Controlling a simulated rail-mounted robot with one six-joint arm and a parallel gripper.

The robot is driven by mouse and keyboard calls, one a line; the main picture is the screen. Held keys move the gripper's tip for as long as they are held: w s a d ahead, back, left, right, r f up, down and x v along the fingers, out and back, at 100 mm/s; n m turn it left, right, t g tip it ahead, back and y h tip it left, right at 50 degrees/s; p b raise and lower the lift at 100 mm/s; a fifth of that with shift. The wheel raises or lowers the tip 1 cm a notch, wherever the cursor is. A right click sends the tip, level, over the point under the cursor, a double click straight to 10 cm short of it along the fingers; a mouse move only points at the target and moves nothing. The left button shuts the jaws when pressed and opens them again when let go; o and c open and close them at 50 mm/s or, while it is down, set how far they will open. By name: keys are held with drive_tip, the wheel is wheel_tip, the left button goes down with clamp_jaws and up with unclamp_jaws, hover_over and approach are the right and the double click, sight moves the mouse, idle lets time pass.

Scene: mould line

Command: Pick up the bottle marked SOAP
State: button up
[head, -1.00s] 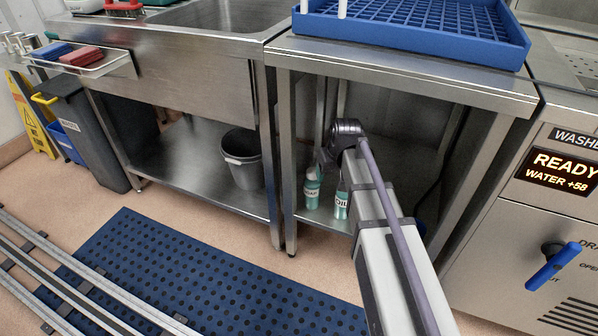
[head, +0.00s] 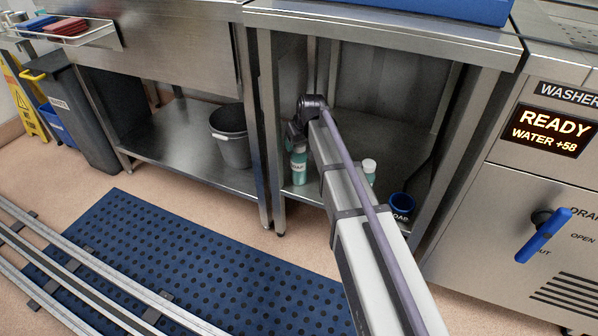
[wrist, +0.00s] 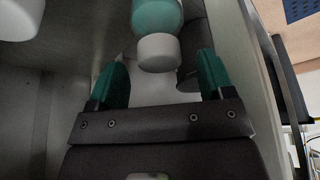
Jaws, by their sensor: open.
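A teal bottle (head: 299,168) with a white cap stands on the lower shelf of the steel table in the head view. Its small label looks like SOAP, but is hard to read. A second teal bottle (head: 369,168) stands to its right, partly behind my arm, its label hidden. My gripper (wrist: 163,60) is open and empty in the wrist view.
A blue round holder (head: 401,203) with a label ending in OAP sits on the shelf at right. Another white object (wrist: 18,18) is at the wrist view's upper left. Table legs and the tabletop (head: 390,22) frame the shelf. A grey bucket (head: 231,140) stands left.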

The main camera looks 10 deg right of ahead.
drive_tip(key=b+x, duration=0.1)
drive_tip(key=x, duration=0.1)
drive_tip(key=shift+w+f, duration=0.15)
drive_tip(key=shift+f, duration=0.25)
drive_tip(key=shift+r, duration=0.2)
clamp_jaws()
